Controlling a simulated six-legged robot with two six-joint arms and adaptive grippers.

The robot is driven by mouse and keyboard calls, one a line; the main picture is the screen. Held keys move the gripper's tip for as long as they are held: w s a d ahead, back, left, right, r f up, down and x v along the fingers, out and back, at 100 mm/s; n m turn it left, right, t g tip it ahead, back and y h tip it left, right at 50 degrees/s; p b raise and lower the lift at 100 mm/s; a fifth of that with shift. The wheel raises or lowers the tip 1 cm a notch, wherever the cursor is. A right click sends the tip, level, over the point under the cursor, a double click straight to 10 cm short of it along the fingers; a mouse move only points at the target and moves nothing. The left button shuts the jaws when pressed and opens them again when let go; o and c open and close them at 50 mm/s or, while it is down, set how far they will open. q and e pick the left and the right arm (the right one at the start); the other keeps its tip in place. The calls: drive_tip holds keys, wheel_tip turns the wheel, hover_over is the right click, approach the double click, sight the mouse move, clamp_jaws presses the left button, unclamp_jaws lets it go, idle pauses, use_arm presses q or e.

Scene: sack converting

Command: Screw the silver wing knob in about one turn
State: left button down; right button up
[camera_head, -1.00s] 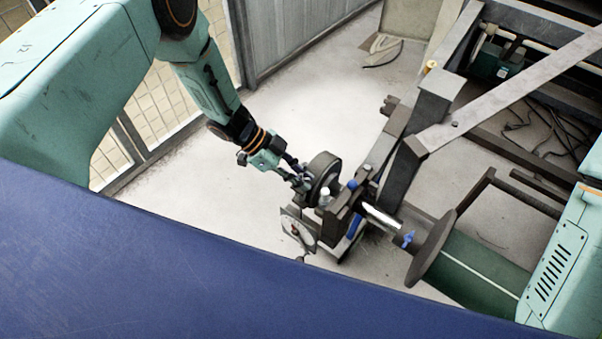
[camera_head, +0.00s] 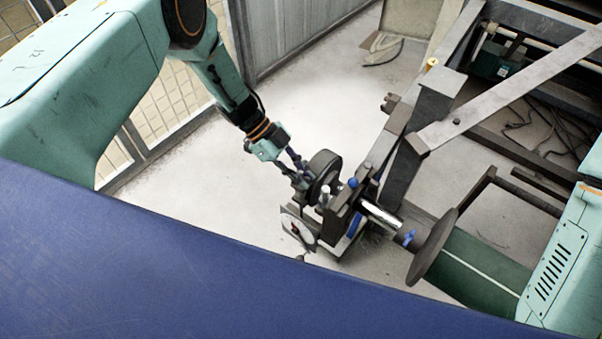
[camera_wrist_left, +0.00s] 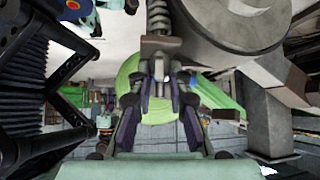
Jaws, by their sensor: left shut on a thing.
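My left gripper (camera_head: 299,180) reaches in from the left to the near-left side of the dark round wheel (camera_head: 323,172) on the machine. In the left wrist view, my left gripper (camera_wrist_left: 159,92) is shut on the silver wing knob (camera_wrist_left: 158,45), with the fingers on both sides of its lower part. A coiled or threaded shaft (camera_wrist_left: 157,17) runs up from the knob. In the head view I cannot make out the knob at the fingertips. My right gripper is not in view.
A dark clamp block (camera_head: 340,212) with a blue ball knob (camera_head: 353,183) stands right of the wheel. A bright shaft (camera_head: 380,215) leads to a dark disc (camera_head: 432,248). A dial-like plate (camera_head: 298,229) sits below.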

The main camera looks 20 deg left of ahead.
use_arm(q)
drive_tip(key=c, duration=1.3)
unclamp_jaws()
drive_tip(key=v, duration=1.2)
